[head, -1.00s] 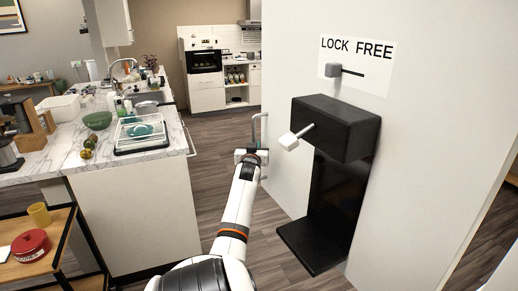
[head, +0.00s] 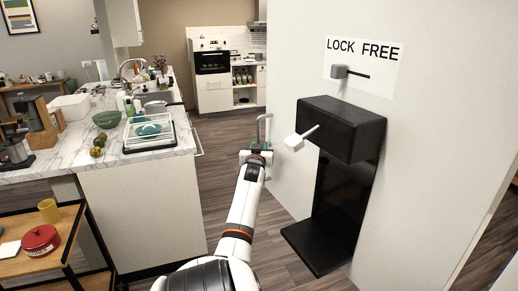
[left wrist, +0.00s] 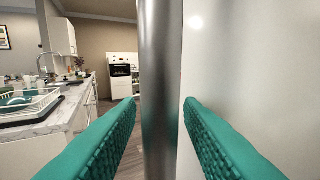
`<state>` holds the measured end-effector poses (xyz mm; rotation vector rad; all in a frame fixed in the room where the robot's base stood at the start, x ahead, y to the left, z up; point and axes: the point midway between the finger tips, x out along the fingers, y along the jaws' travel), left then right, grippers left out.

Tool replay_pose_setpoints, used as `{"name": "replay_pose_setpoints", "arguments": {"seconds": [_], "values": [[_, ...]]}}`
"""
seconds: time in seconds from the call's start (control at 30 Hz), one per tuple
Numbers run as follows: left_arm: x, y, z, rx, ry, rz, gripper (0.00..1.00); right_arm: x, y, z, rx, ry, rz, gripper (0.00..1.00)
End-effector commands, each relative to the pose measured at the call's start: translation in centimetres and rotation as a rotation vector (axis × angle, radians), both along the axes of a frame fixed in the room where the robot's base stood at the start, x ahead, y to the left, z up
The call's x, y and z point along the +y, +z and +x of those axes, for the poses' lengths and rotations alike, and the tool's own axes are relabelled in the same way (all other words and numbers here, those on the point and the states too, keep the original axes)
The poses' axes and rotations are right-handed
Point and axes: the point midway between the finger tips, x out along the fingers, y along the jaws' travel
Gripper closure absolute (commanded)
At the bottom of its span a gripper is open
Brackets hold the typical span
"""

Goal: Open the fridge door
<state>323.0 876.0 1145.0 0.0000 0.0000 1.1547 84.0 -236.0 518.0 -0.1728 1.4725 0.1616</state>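The fridge is the large white body (head: 455,110) on the right in the head view, also seen in the left wrist view (left wrist: 250,60). Its vertical metal handle (head: 260,132) stands at its left edge. My left gripper (head: 256,156) is at the handle's lower part. In the left wrist view the handle bar (left wrist: 160,90) runs upright between my two teal fingers, with a thin gap apparent on each side. The fingers look open around the bar; firm contact does not show. My right gripper is not in view.
A black dispenser box (head: 345,130) with a white-tipped lever (head: 294,142) projects from the white front, below a "LOCK FREE" sign (head: 362,53). A marble-topped counter (head: 140,215) stands left, with a low wooden shelf (head: 40,262) nearer. Wood floor (head: 225,135) lies between counter and fridge.

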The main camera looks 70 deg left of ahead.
Motion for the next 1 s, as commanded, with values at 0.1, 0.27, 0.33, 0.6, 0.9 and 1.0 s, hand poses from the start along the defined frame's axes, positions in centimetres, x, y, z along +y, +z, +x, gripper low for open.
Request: {"name": "replay_pose_setpoints", "arguments": {"seconds": [0.1,0.27,0.33,0.6,0.9,1.0], "values": [[-0.4,-0.1,-0.1,0.000,0.000,-0.001,0.66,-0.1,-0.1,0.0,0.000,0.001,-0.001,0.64],[-2.1,-0.3,-0.9,0.001,-0.001,-0.001,0.66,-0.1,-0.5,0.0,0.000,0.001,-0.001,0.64],[-3.3,-0.3,-1.4,0.001,-0.001,0.000,0.66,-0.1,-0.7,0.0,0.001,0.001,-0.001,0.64],[-8.1,-0.3,-3.6,0.000,0.000,0.001,0.66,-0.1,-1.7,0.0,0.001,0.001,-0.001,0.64],[-10.9,-0.1,-4.8,0.000,-0.001,0.000,0.66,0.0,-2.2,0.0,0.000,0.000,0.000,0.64],[-11.0,-0.1,-4.8,0.000,0.000,0.000,0.66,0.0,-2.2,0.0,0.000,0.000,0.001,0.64]]}}
